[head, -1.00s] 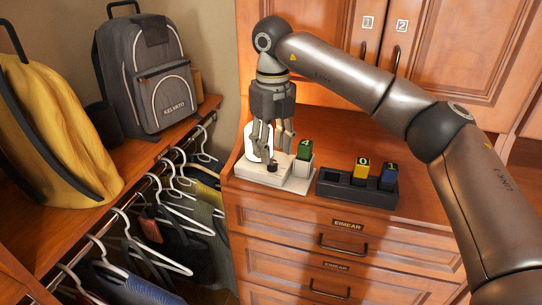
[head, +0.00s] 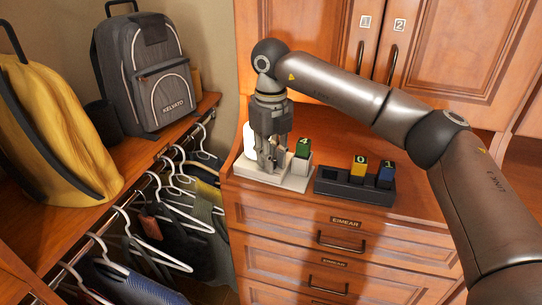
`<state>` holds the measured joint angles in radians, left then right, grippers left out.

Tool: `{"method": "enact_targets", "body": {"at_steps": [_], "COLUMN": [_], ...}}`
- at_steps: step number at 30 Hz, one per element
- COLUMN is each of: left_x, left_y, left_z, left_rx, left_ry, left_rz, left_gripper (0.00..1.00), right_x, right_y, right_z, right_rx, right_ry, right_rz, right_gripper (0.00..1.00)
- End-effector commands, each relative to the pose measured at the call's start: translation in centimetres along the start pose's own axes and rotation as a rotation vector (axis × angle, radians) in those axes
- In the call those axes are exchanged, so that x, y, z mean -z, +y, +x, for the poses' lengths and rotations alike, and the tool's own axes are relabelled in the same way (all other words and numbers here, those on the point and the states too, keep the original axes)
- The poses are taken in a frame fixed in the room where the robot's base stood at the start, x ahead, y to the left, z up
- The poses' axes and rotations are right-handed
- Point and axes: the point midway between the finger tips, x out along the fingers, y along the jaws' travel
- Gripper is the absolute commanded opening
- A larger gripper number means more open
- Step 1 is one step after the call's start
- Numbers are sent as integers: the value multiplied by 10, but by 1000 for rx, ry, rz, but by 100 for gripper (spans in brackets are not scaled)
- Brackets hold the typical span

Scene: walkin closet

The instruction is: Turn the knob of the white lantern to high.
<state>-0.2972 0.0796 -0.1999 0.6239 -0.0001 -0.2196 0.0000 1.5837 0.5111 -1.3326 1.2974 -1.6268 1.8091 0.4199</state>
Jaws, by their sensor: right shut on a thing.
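The white lantern (head: 249,141) stands on a pale base (head: 249,174) at the left end of the dresser top. My right gripper (head: 268,168) points down in front of the lantern and hides part of it. Its fingers are shut low over the base, on the small dark knob seen there earlier. The fingers now cover the knob, so its setting cannot be read. My left gripper is out of view.
A green block (head: 302,148) marked 4 stands in a pale holder just right of the gripper. A dark tray (head: 340,189) holds a yellow block (head: 358,166) and a blue block (head: 386,174). Cabinet doors rise behind. Clothes hang at left, below a shelf with a grey backpack (head: 152,80).

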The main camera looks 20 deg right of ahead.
Motion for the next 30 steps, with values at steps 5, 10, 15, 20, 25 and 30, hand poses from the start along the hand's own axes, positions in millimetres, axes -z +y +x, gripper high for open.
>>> {"method": "enact_targets", "body": {"at_steps": [5, 10, 15, 20, 25, 30], "left_x": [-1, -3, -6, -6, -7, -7], "left_y": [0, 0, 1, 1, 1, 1], "left_z": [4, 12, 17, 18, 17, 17], "left_rx": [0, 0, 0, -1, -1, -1], "left_ry": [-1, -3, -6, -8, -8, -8], "left_rz": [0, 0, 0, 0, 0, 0], "left_gripper": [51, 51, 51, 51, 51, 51], "right_x": [0, -1, -1, -1, -1, -1], "right_y": [0, 0, 0, 0, 0, 0], "right_z": [1, 2, 1, 0, -1, -1], "right_rx": [0, 0, 0, 0, 0, 0], "right_ry": [-1, -1, -1, -1, -1, -2], "right_rz": [48, 199, 333, 390, 395, 394], "right_gripper": [0, 0, 0, 0, 0, 25]}}
